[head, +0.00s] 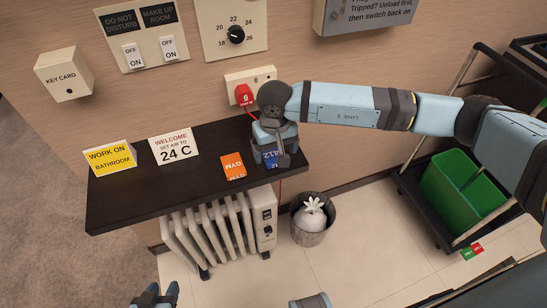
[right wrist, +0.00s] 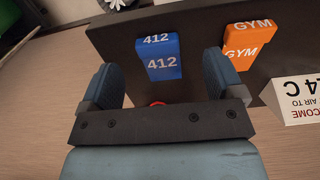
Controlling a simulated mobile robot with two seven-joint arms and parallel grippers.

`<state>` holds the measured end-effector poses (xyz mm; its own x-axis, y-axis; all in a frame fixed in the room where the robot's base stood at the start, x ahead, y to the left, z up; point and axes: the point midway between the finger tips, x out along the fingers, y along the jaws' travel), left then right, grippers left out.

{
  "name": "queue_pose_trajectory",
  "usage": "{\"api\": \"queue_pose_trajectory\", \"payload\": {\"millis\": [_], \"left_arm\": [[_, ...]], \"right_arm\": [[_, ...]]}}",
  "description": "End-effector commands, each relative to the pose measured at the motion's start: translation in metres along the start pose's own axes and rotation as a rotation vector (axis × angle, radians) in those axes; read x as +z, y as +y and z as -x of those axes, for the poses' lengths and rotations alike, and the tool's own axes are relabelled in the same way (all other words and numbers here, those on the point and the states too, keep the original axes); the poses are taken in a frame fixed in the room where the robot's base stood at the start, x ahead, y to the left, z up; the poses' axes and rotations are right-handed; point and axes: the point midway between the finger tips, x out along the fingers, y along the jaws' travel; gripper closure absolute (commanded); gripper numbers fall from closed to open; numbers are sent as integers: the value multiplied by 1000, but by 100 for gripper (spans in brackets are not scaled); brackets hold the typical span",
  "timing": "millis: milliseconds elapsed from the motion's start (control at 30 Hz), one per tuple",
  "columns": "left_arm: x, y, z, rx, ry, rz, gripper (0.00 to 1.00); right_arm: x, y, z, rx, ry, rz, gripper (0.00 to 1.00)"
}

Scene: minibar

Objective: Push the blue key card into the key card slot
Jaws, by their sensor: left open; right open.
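The blue key card (head: 271,158), marked 412, lies on the dark shelf near its right end, partly hidden under my right gripper (head: 271,162). In the right wrist view the blue card (right wrist: 162,66) shows between the two open fingers of my right gripper (right wrist: 158,65), apart from both. The key card slot is a cream box (head: 64,75) marked KEY CARD on the wall at upper left; its slot opening cannot be made out. My left gripper (head: 158,293) is open and empty at the bottom edge of the head view.
An orange GYM card (head: 232,166) lies left of the blue card. A 24 C sign (head: 174,147) and a yellow sign (head: 110,158) stand on the shelf (head: 140,203). A red plug (head: 244,95) sits in the wall socket. A radiator (head: 215,230) and bin (head: 312,220) stand below.

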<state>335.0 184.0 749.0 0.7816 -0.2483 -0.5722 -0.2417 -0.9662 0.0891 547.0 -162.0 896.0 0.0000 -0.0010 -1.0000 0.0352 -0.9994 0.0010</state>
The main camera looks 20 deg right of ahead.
Motion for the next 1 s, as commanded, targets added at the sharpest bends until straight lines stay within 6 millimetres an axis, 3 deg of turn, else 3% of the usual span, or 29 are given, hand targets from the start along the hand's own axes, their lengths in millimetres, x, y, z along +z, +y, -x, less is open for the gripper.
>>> {"api": "queue_pose_trajectory", "payload": {"millis": [367, 600, 833, 1000], "left_arm": [[-2, -4, 4, -2, 1, -21, 57], [-1, -6, 3, -3, 0, -25, 57], [-1, -4, 3, -3, 0, -18, 57], [-1, -2, 3, -3, 0, -10, 57]], "right_arm": [[-2, 4, -46, -1, -2, -2, 13], [-3, 5, -50, -1, 0, -1, 13], [-3, 5, -50, -1, 0, -1, 63], [-3, 5, -50, -1, 0, -1, 66]]}}
